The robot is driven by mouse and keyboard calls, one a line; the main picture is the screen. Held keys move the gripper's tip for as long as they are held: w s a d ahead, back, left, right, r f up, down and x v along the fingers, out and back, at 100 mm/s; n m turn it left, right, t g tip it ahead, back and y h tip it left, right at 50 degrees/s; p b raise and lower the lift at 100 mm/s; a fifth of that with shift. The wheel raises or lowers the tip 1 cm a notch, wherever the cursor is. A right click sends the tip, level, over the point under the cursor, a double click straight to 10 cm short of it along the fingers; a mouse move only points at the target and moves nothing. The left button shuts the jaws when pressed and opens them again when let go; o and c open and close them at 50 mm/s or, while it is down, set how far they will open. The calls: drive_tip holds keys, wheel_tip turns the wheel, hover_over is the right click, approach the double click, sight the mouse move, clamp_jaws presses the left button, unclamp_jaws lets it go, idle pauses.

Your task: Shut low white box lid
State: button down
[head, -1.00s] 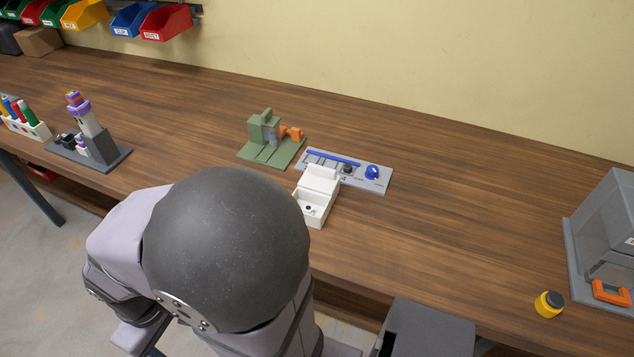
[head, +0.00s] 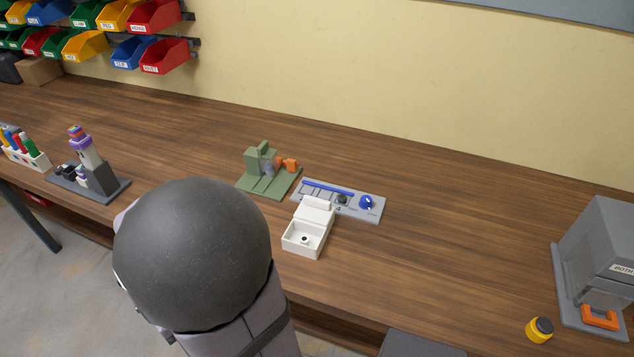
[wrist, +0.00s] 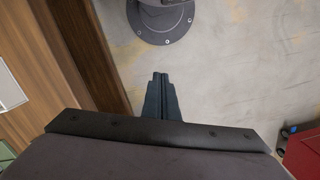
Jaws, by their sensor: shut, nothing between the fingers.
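The low white box (head: 303,240) sits on the bench in the middle of the head view. Its lid (head: 318,208) stands raised at the back, and the inside shows with a small dark round part in it. My gripper (wrist: 160,76) shows in the wrist view with its fingers together and nothing between them. It points down over the grey floor, beside the bench edge, away from the box.
Right behind the box lies a grey panel (head: 345,203) with a blue knob. A green fixture (head: 268,172) stands behind and left. A grey cabinet (head: 600,255) and a yellow jar (head: 540,329) are at the right. The bench between the box and cabinet is clear.

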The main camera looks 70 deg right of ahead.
drive_tip(key=s+d+r+m+p, duration=0.2)
drive_tip(key=d+m, duration=0.1)
drive_tip(key=d, duration=0.3)
drive_tip(key=s+d+r+m+p, duration=0.2)
drive_tip(key=d+m, duration=0.1)
drive_tip(key=d, duration=0.3)
drive_tip(key=m+h+p, duration=0.2)
drive_tip(key=m+p, duration=0.1)
drive_tip(key=m, duration=0.2)
approach(315, 208)
drive_tip(key=shift+s+a+f+t, duration=0.1)
drive_tip(key=shift+s+a+t, duration=0.3)
drive_tip(key=shift+s+a, duration=0.45)
drive_tip(key=d+r+m+h, duration=0.2)
drive_tip(key=d+r, duration=0.3)
drive_tip(key=d, duration=0.1)
drive_tip(key=shift+w, duration=0.45)
drive_tip(key=shift+f, duration=0.1)
drive_tip(key=p+x, duration=0.3)
drive_tip(key=x, duration=0.6)
drive_tip(key=shift+d+f, duration=0.15)
drive_tip(key=shift+f, duration=0.1)
drive_tip(key=shift+w+a+f+p, duration=0.1)
drive_tip(key=shift+a+p, duration=0.95)
drive_tip(key=shift+a, duration=0.9)
